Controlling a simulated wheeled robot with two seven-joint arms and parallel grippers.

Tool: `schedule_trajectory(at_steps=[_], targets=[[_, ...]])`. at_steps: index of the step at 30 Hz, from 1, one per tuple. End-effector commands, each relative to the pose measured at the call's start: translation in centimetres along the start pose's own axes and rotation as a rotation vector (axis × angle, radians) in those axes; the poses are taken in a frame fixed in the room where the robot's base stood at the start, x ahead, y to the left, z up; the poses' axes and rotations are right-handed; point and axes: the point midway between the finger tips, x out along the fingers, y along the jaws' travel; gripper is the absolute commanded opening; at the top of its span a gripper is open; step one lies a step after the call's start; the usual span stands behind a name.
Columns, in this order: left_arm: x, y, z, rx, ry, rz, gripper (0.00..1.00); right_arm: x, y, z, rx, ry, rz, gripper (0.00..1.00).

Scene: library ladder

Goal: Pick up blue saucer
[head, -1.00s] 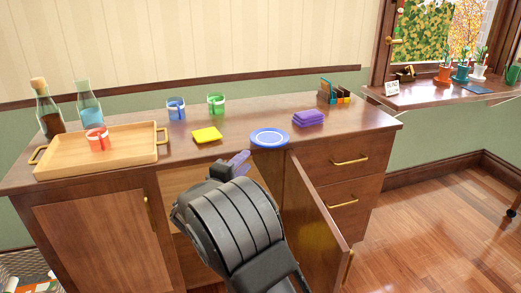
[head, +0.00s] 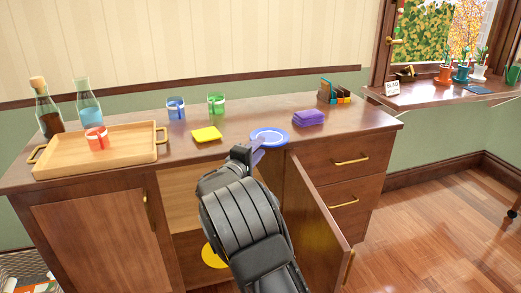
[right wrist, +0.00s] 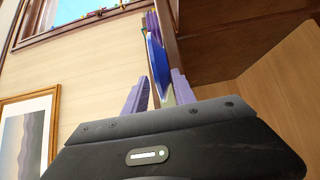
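The blue saucer (head: 270,137) lies on the wooden counter at its front edge, with its near rim at the edge. My right gripper (head: 257,152) is just in front of the saucer's near rim, below counter-top height in the picture. In the right wrist view the saucer (right wrist: 157,60) shows edge-on, between and beyond the two purple fingers of the right gripper (right wrist: 160,82). The fingers stand apart, with gaps beside the rim; whether either touches it I cannot tell. My left gripper is not in view.
A tray (head: 130,161) holds a red cup. An open cabinet door (head: 315,205) stands right of my arm. A yellow round thing (head: 212,257) shows low in the cabinet.

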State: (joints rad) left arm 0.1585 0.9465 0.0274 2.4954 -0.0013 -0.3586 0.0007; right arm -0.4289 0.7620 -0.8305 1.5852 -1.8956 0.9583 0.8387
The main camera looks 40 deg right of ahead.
Motion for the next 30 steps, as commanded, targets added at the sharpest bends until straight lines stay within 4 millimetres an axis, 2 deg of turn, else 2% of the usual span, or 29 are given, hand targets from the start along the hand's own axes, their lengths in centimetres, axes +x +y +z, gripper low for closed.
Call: schedule_trajectory(at_steps=[12, 30], targets=[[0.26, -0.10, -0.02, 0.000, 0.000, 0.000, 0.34, 0.54, 0.09, -0.03, 0.001, 0.001, 0.000, 0.31], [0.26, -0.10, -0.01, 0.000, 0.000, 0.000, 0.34, 0.52, 0.10, -0.03, 0.001, 0.001, 0.001, 0.07]])
